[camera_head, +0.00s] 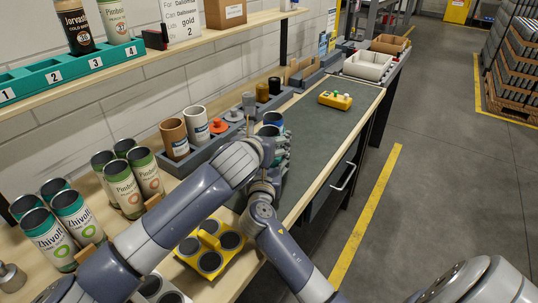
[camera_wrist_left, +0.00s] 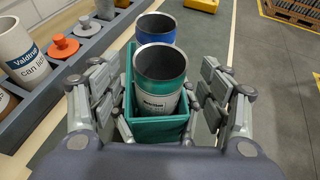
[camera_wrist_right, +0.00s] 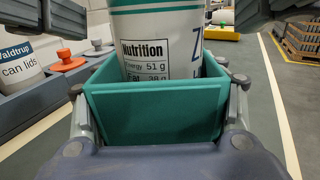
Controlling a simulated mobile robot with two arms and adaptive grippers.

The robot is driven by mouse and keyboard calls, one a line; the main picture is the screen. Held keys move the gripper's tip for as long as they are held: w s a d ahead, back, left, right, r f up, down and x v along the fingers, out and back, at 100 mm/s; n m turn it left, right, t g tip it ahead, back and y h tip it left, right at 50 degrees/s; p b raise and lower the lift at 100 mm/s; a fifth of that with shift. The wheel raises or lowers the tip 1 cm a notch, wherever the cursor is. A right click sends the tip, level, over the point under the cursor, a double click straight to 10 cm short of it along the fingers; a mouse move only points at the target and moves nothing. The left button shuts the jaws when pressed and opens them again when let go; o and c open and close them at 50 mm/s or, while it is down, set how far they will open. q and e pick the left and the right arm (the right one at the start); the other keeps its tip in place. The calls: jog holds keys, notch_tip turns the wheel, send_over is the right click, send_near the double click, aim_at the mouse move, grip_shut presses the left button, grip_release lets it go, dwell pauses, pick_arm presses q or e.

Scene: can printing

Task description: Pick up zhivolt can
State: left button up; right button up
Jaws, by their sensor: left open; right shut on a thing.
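A white can with a teal band and a "Nutrition" label (camera_wrist_right: 165,55) stands in a teal box; part of a blue "Z" shows on it. Its open, dark top (camera_wrist_left: 160,65) shows in the left wrist view. My right gripper (camera_wrist_right: 157,108) is shut on the teal box (camera_wrist_right: 150,115), its fingers at the sides. My left gripper (camera_wrist_left: 160,95) is open, with its fingers apart on both sides of the can. In the head view my arms mostly hide the box and can. Other Zhivolt cans (camera_head: 50,238) stand at the lower left.
A blue can (camera_wrist_left: 155,28) is just behind the held can. A grey rack with lids and cans (camera_head: 190,163) runs along the left. Pinbrew-like cans (camera_head: 124,192) and a yellow holder (camera_head: 209,225) stand nearer. The green mat (camera_head: 318,128) is clear toward the yellow button box (camera_head: 335,100).

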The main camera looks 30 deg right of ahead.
pick_arm(q)
jog(key=c, duration=0.8)
jog(key=shift+r, duration=0.1)
notch_tip(320, 180, up, 18)
jog(key=shift+f, duration=0.1)
pick_arm(e)
jog(key=o, duration=1.2)
jog(key=shift+c, duration=0.2)
